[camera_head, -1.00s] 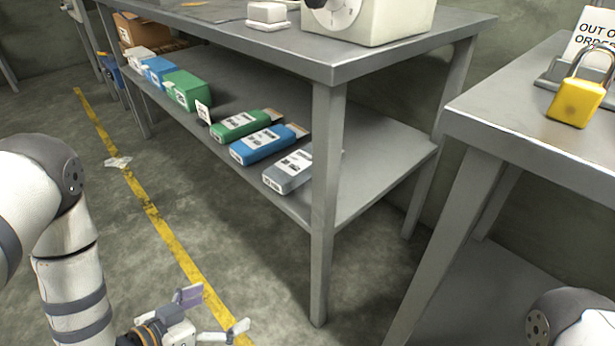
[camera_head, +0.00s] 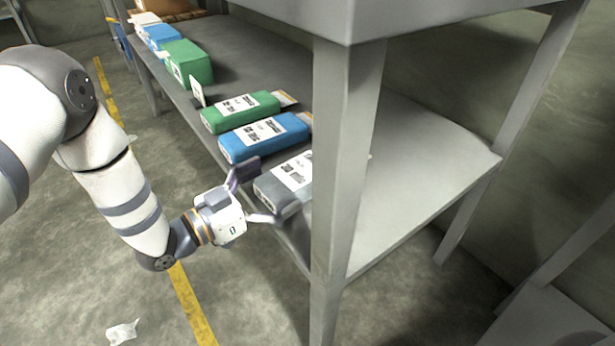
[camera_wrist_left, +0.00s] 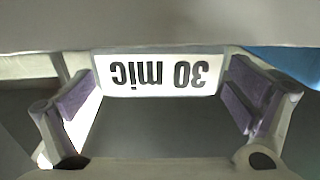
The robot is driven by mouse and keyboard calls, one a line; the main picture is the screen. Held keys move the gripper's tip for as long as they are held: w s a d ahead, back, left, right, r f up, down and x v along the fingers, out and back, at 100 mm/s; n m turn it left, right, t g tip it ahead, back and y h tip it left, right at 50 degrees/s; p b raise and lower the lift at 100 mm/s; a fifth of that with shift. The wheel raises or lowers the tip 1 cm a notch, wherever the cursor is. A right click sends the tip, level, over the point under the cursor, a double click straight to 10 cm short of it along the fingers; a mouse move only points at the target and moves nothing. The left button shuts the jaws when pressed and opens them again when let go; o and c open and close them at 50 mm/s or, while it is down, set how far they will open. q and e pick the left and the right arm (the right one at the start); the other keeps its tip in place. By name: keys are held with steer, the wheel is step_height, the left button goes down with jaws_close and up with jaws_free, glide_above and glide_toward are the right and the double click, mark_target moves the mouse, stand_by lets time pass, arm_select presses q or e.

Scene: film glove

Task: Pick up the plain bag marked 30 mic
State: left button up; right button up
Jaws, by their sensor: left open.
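The plain grey bag (camera_head: 286,180) lies on the lower shelf, nearest the table leg, with a white label on top. In the left wrist view its front label (camera_wrist_left: 158,75) reads "30 mic", upside down. My left gripper (camera_head: 262,192) is open at the shelf's front edge. Its two purple-padded fingers (camera_wrist_left: 160,105) stand on either side of the label in the wrist view, with a gap to each. The bag's right end is partly hidden behind the leg. My right gripper is not in view.
A blue pack (camera_head: 264,138) lies close beside the grey bag, then a green pack (camera_head: 240,110). More boxes (camera_head: 187,62) stand farther back. The table leg (camera_head: 345,170) rises just right of the bag. The shelf (camera_head: 420,170) right of the leg is bare.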

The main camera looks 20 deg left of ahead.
mark_target(287, 177)
arm_select(q)
steer(key=x, duration=0.3)
steer(key=shift+b, duration=0.3)
steer(key=c, duration=1.3)
